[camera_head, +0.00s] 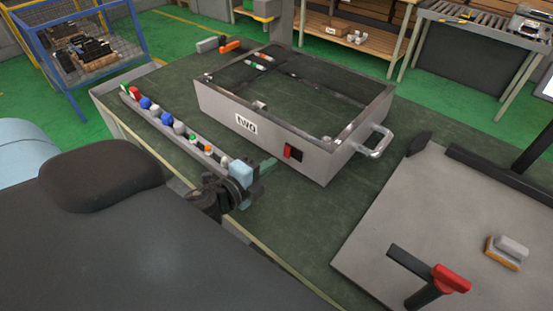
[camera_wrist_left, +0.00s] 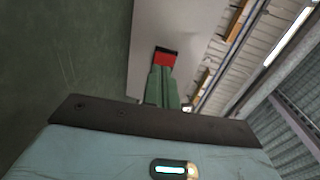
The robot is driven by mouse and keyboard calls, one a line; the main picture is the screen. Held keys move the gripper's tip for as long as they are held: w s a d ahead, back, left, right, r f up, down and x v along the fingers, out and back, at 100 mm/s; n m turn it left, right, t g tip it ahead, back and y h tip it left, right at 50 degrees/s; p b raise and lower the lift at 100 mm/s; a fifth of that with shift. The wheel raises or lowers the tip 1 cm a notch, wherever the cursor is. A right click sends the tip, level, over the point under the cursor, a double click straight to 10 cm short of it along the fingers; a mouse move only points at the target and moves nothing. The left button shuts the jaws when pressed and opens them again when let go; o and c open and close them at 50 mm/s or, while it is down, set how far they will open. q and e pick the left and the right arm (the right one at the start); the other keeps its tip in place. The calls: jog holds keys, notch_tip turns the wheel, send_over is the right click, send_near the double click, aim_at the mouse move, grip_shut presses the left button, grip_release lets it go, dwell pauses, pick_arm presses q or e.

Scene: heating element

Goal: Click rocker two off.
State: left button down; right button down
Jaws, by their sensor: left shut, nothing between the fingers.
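A grey metal box (camera_head: 262,133) with a white label that reads like "TWO" (camera_head: 246,123) stands on the green table. Its front face has a rocker switch (camera_head: 288,151), red on the left part and black on the right part. In the left wrist view the red part of the rocker (camera_wrist_left: 165,59) shows just beyond my fingertips, with a black edge above it. My left gripper (camera_head: 268,165) is shut and empty, in front of the box, left of and slightly below the rocker. Its green fingers (camera_wrist_left: 162,80) point at the switch; contact cannot be told. My right gripper is not in view.
A narrow rack (camera_head: 150,118) with several coloured small parts runs along the table's left side. A metal handle (camera_head: 376,142) sticks out from the box's right side. A grey board (camera_head: 400,215) with a red-tipped clamp (camera_head: 450,279) lies at the right.

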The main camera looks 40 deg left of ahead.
aim_at(285, 155)
pick_arm(q)
jog(key=shift+w+d+f, duration=0.1)
jog(key=shift+w+f, duration=0.05)
jog(key=shift+w, duration=0.75)
jog(key=shift+w+d+f, duration=0.1)
jog(key=shift+w+f, duration=0.05)
jog(key=shift+w, duration=0.7)
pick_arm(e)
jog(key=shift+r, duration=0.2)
